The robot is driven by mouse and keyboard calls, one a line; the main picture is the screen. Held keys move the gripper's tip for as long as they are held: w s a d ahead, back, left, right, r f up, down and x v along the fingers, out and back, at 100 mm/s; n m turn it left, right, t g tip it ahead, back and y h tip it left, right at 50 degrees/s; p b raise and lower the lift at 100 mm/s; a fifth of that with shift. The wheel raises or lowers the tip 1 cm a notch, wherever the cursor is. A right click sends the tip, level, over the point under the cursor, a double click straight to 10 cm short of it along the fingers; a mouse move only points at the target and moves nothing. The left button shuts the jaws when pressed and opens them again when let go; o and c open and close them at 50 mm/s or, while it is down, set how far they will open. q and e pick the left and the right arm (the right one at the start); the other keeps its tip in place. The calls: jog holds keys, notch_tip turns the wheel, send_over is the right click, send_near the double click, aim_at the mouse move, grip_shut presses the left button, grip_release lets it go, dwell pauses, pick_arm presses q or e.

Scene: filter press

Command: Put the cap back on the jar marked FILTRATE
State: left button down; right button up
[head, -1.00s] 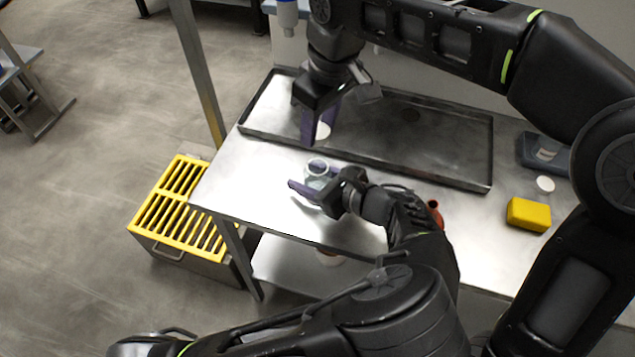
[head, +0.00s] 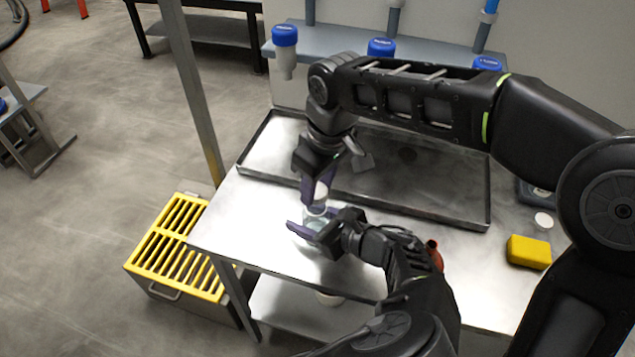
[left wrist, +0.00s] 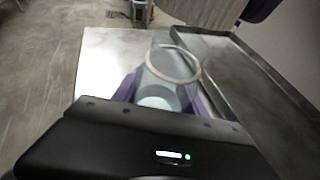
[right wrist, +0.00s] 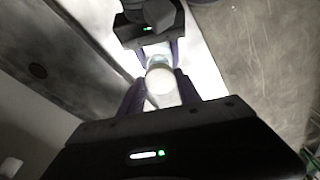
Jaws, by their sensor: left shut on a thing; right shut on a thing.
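A clear glass jar (head: 315,219) is held upright just above or on the steel bench; I cannot tell which. My left gripper (head: 308,229) is shut on it, with purple fingers on both sides. In the left wrist view the jar's open round mouth (left wrist: 172,64) shows. No FILTRATE marking is readable. My right gripper (head: 321,183) is shut on a white cap (head: 321,191), close above the jar's mouth. The cap also shows between the fingers in the right wrist view (right wrist: 162,84), with the jar behind it. Whether they touch is unclear.
A dark-rimmed steel tray (head: 440,208) lies behind the jar. A yellow block (head: 528,252) and a white round piece (head: 543,220) are at the right. Blue-capped containers (head: 285,37) line the back shelf. A yellow-grated box (head: 180,245) stands on the floor left of the bench.

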jog(key=shift+f, duration=0.1)
dwell(0.3)
jog(key=shift+f, duration=0.8)
jog(key=shift+f, duration=0.55)
dwell(0.4)
jog(key=shift+m, duration=0.3)
jog(key=m, duration=0.4)
jog(key=shift+a+m+h, duration=0.15)
jog(key=shift+m+h, duration=0.15)
jog(key=m+h, duration=0.1)
jog(key=m, duration=1.3)
jog(key=m+h, duration=0.1)
jog(key=m, duration=0.5)
jog(key=shift+w+a+m+g+h, duration=0.2)
jog(key=shift+m+g+h, duration=0.1)
jog(key=shift+m+g, duration=0.1)
